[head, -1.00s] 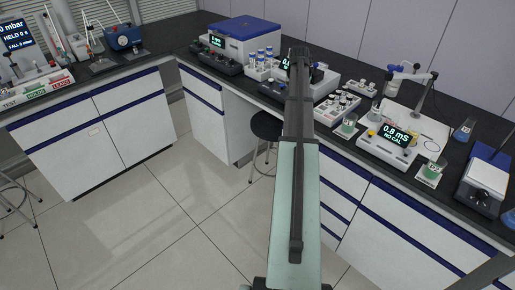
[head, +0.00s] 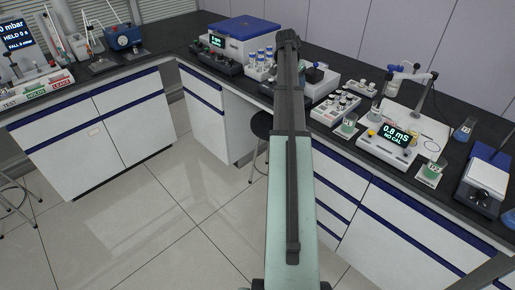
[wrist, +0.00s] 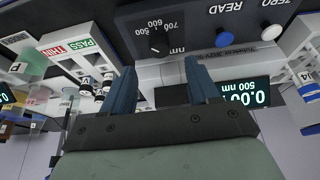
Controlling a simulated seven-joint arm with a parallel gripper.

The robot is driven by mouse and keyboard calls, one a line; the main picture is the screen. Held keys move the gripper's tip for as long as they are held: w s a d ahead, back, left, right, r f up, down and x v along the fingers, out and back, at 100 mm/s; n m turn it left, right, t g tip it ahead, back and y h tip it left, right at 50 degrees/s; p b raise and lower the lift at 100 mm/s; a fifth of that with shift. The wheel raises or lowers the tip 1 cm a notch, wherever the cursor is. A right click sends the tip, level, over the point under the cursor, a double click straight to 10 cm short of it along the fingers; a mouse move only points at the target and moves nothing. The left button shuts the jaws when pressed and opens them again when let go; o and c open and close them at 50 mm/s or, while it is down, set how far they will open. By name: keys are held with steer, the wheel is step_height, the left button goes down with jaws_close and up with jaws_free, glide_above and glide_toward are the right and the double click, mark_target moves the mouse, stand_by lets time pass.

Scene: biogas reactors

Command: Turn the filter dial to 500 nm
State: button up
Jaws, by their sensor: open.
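The filter dial (wrist: 159,43) is a dark round knob on a grey panel, with 500, 600 and 700 printed around it, upside down in the wrist view. Its pointer is too small to read surely. I see no contact. In the head view my arm hides most of the photometer (head: 320,78).
A blue READ button (wrist: 222,40) and a white ZERO button (wrist: 271,33) sit beside the dial. A PASS/THIN block (wrist: 70,48) and small vials are at left. In the head view, a vial rack (head: 335,108) and a conductivity meter (head: 390,145) stand on the bench.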

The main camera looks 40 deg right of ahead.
steer(key=w+a+r+n+t, duration=0.1)
steer(key=a+r+n+t, duration=0.15)
steer(key=r+n, duration=0.35)
steer(key=a+f+n, duration=0.1)
steer(key=a+f, duration=0.5)
steer(key=f, duration=0.3)
steer(key=s+a+f+n+y, duration=0.1)
steer(key=a+f, duration=0.6)
steer(key=f, duration=0.3)
steer(key=a+f+n+y, duration=0.1)
steer(key=a+f+n, duration=0.1)
steer(key=a+f, duration=0.5)
step_height(320, 180, down, 3)
steer(key=shift+s+r+g, duration=0.1)
steer(key=shift+s+g, duration=0.25)
steer(key=shift+g, duration=0.1)
